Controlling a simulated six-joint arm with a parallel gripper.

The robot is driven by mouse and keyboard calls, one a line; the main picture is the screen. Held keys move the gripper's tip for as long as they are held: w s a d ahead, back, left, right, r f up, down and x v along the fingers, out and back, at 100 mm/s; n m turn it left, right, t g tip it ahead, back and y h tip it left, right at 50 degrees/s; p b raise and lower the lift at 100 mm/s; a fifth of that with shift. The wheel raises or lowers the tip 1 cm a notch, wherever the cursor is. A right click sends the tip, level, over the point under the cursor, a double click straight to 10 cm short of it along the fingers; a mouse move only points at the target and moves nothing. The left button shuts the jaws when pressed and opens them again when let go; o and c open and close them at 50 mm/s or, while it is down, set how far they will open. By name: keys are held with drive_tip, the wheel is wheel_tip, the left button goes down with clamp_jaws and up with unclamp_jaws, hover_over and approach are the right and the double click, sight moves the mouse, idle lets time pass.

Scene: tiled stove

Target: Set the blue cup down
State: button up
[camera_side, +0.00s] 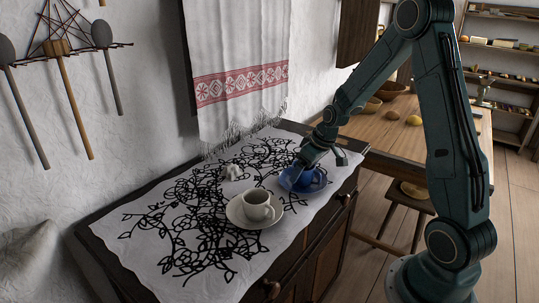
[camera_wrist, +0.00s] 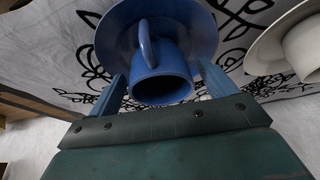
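The blue cup (camera_side: 303,179) is upright on a blue saucer (camera_side: 284,184) on the cloth-covered cabinet top. In the wrist view the blue cup (camera_wrist: 160,78) shows its rim and handle, with the saucer (camera_wrist: 203,32) behind it. My gripper (camera_side: 305,165) is right at the cup and covers part of it in the side view. In the wrist view my gripper's fingers (camera_wrist: 162,72) stand wide apart, one on each side of the cup. Narrow gaps seem to show between the fingers and the cup, so it looks open.
A white cup (camera_side: 257,205) on a white saucer (camera_side: 240,215) stands close by, toward the front left. A small white object (camera_side: 232,172) stands behind it. The patterned cloth (camera_side: 190,240) is free at left. A wooden table (camera_side: 400,135) with bowls is behind.

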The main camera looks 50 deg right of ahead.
idle(0.3)
drive_tip(key=v, duration=1.2)
drive_tip(key=shift+a+r, duration=0.1)
drive_tip(key=shift+r, duration=0.1)
idle(0.5)
drive_tip(key=s+a+r, duration=0.6)
drive_tip(key=a+r, duration=0.1)
drive_tip(key=a, duration=0.4)
drive_tip(key=s+a+r+t, duration=0.1)
drive_tip(key=s+a, duration=0.6)
drive_tip(key=s, duration=0.4)
drive_tip(key=shift+s+a, duration=0.35)
drive_tip(key=shift+s, duration=0.05)
